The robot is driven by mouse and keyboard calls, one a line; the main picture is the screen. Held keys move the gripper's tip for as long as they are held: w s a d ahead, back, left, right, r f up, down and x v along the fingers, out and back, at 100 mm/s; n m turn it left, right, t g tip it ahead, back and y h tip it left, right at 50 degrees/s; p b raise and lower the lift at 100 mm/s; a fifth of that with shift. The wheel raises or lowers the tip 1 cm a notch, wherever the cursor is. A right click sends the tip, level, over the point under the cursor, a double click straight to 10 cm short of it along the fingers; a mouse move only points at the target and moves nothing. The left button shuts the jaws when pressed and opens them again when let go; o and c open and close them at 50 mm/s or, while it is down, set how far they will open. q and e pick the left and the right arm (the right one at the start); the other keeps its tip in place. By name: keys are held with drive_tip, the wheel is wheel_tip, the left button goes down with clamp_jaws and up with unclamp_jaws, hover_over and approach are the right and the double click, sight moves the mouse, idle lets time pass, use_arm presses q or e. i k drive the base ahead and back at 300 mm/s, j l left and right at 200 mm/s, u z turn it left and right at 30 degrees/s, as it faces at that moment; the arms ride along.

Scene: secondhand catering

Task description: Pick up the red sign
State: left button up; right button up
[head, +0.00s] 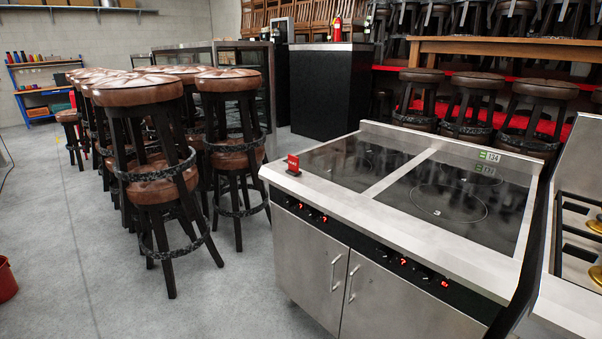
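A small red sign (293,162) with pale lettering stands upright on a dark base. It sits on the near left corner of the steel top of a cooking unit (334,201). The sign is beside the black glass cooktop and looks apart from it. Neither of my grippers shows in the head view, and nothing is touching the sign.
Stacked brown-topped stools (142,90) stand left of the unit. A gas hob (577,262) is at the right edge. A green-and-white label (490,156) is on the cooktop's back right. A red bucket (5,280) is far left. Grey floor (110,290) is clear in front.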

sight(292, 161)
drive_tip(key=i+l+z, duration=0.4)
drive_tip(key=i, duration=0.4)
drive_tip(key=i+l+z, duration=0.2)
drive_tip(key=i, duration=0.25)
